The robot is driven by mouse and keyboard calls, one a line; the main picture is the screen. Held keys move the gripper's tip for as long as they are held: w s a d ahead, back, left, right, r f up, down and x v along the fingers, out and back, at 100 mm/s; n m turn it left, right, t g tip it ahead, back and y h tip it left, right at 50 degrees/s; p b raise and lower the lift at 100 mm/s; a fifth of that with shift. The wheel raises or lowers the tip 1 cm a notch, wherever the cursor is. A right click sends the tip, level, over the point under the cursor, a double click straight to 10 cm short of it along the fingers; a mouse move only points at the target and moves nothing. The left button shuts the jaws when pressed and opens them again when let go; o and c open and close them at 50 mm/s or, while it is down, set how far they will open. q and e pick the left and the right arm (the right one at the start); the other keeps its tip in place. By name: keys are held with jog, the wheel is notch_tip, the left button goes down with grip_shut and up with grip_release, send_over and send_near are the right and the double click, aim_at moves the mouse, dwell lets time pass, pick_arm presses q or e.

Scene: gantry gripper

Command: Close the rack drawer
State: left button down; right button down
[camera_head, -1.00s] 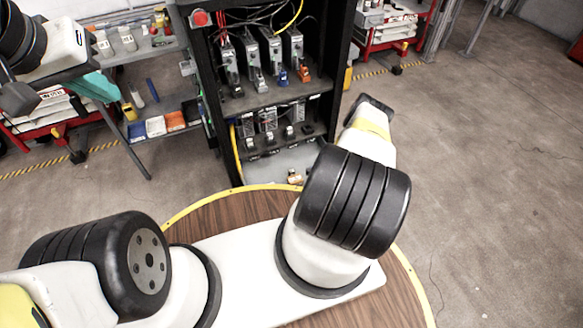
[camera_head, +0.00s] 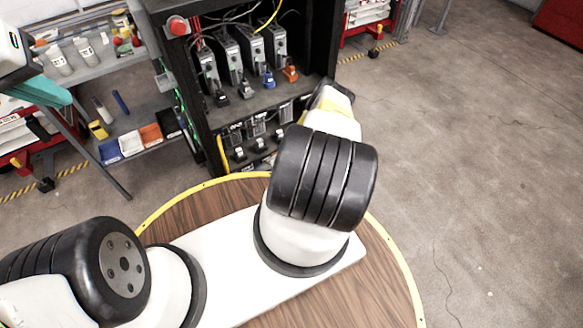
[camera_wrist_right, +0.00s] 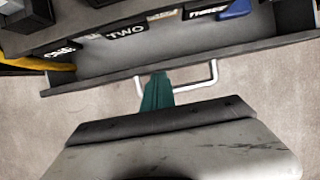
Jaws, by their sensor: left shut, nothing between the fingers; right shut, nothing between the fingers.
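The black rack (camera_head: 185,108) stands at the upper middle of the head view. In the right wrist view a grey drawer (camera_wrist_right: 210,56) is seen from above, with its inside exposed. A pale bar handle (camera_wrist_right: 212,75) is on its front. My right gripper (camera_wrist_right: 157,78) is shut and empty, its teal fingers at the handle's left part, by the drawer front; contact cannot be told. In the head view my right arm hides this gripper and the drawer. My left gripper (camera_head: 40,90), teal-fingered, is shut and empty at the left edge, well apart from the rack.
The rack's upper shelf holds several grey modules (camera_head: 228,60). A red button (camera_head: 178,26) is at its top left. A grey shelf unit (camera_head: 140,110) with bottles and coloured bins stands left of it. The concrete floor (camera_head: 470,150) on the right is clear.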

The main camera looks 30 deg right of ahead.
jog(key=shift+w+a, duration=0.15)
jog(key=shift+w, duration=0.7)
jog(key=shift+s, duration=0.1)
